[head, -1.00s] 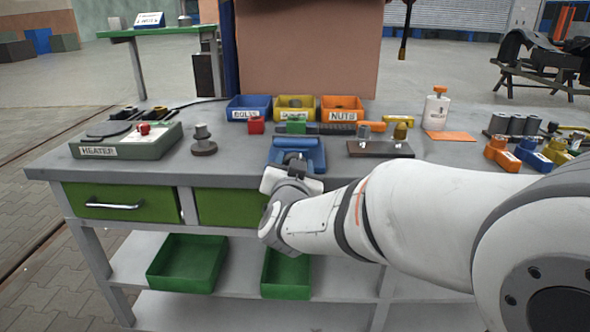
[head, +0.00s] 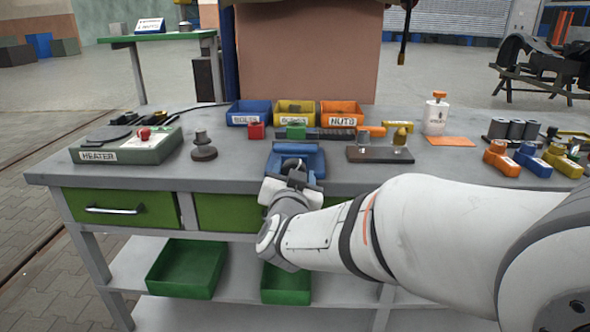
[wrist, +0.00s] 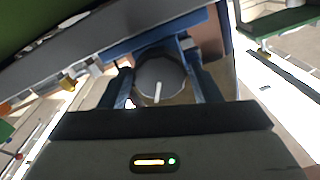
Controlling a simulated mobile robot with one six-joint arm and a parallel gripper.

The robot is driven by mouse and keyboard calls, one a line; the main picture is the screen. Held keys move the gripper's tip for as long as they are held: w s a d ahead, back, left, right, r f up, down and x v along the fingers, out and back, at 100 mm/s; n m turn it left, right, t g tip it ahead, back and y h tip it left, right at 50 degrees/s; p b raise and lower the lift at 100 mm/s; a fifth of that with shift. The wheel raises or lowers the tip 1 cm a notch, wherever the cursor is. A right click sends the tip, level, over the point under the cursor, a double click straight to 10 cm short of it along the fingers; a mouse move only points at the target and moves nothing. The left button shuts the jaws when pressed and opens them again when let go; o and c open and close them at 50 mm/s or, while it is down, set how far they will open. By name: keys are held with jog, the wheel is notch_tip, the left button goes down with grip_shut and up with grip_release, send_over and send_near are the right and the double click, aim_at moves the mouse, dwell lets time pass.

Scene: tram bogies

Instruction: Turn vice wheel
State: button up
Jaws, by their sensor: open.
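The blue vice (head: 297,157) stands at the front edge of the grey workbench, in the middle of the head view. My gripper (head: 291,178) is at the front of the vice and covers its lower front, so the wheel is hidden in the head view. In the wrist view the vice wheel (wrist: 160,80) is a dark round disc with a white mark. It lies between the two spread fingers of my gripper (wrist: 163,72), in front of the blue vice body (wrist: 135,36). The gripper is open. I cannot tell whether either finger touches the wheel.
A green heater box (head: 130,146) and a dark stepped part (head: 203,147) stand left of the vice. Red and green blocks and blue, yellow and orange bins (head: 342,112) are behind it. A brown fixture board (head: 380,154) is to the right. Green drawers (head: 120,208) lie below the bench top.

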jog(key=s, duration=0.6)
jog(key=shift+p, duration=0.45)
jog(key=shift+s+a, duration=0.1)
